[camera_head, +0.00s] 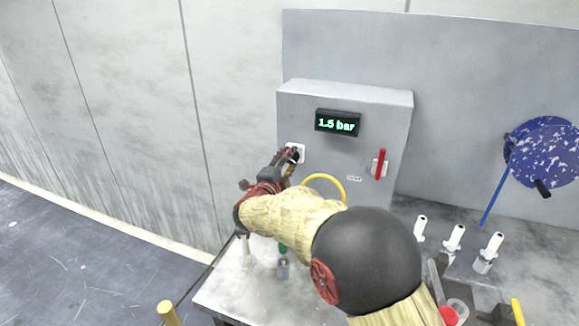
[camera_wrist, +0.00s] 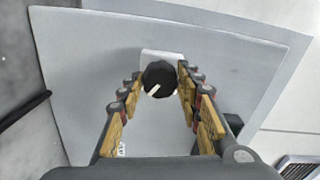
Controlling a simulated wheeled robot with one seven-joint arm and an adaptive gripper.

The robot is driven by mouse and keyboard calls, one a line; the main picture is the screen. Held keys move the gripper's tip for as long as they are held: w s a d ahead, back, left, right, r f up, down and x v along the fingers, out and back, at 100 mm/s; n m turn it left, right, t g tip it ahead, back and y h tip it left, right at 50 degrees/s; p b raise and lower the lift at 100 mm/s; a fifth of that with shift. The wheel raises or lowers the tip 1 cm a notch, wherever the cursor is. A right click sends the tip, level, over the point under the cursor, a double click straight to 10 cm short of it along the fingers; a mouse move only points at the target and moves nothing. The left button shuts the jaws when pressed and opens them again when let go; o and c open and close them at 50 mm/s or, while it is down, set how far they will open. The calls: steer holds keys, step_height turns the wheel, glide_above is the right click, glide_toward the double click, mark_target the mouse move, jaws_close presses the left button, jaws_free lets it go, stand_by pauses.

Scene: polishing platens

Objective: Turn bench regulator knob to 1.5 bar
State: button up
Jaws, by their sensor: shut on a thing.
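In the wrist view the pointer aims toward the lower left. My gripper (camera_wrist: 158,85) has its two yellow-padded fingers on either side of the knob and is shut on it. In the head view my gripper (camera_head: 291,157) is at the box's left front, and it hides most of the knob.
A red lever (camera_head: 381,164) is on the box's right front, and a yellow hose (camera_head: 325,178) curves below the display. Several white-topped bottles (camera_head: 454,237) stand at the bench's right. A blue speckled disc (camera_head: 543,152) hangs on the back panel. My arm covers the bench middle.

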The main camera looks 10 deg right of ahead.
steer(key=shift+f+m+b, duration=0.1)
steer(key=shift+m+b, duration=0.2)
steer(key=shift+m, duration=0.2)
steer(key=o, duration=1.2)
steer(key=shift+c, duration=0.2)
steer(key=shift+s+a, duration=0.1)
steer(key=v, duration=1.1)
steer(key=shift+s+a, duration=0.2)
steer(key=shift+s, duration=0.1)
